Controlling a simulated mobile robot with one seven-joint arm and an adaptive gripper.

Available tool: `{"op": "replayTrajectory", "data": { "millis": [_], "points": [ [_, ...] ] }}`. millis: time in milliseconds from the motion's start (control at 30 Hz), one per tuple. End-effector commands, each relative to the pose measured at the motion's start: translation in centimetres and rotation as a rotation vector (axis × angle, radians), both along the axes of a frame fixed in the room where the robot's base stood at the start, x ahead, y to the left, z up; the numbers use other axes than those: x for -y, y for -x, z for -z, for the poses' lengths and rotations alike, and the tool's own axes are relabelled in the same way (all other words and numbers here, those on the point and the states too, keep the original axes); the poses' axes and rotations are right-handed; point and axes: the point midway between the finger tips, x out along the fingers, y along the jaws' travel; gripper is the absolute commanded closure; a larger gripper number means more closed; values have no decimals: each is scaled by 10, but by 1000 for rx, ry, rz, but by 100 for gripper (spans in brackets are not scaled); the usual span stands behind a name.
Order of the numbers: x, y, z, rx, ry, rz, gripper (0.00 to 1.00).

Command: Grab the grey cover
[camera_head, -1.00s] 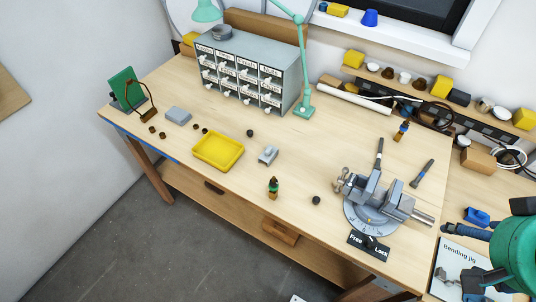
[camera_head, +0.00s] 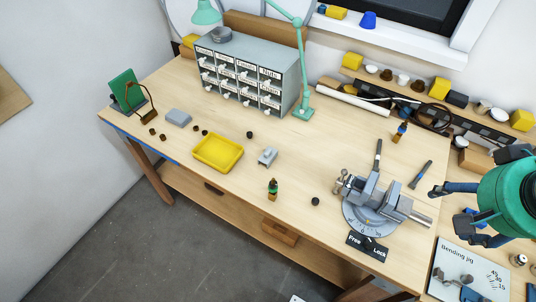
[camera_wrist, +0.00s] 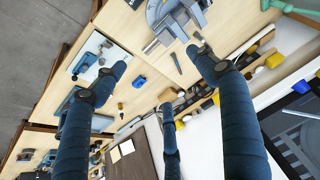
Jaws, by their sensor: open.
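Two grey pieces on the bench could be the cover, and I cannot tell which. One is a flat grey block (camera_head: 178,118) at the left, beside the yellow tray (camera_head: 235,163). The other is a small grey piece with a raised top (camera_head: 267,157), right of that tray. My gripper (camera_head: 452,208) is at the right edge of the head view, right of the vise and far from both pieces. In the wrist view my gripper (camera_wrist: 156,60) has its dark blue fingers spread, with nothing between them. Neither grey piece is identifiable in the wrist view.
A vise (camera_head: 372,205) stands between my gripper and the grey pieces. A drawer cabinet (camera_head: 288,82) and green lamp (camera_head: 304,62) stand behind. A small bottle (camera_head: 272,189) and dark knobs are scattered about. The bench middle is mostly clear.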

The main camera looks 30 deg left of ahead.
Motion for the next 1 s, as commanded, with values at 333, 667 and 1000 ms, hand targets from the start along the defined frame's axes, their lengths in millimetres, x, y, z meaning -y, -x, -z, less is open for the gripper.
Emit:
{"op": "replayTrajectory", "data": {
  "millis": [333,667,1000],
  "points": [
    [-73,-76,-9,-99,-38,-16,28],
    [-161,-136,8,-189,-51,-21,28],
    [-269,-175,50,-278,-42,-21,28]
  ]
}}
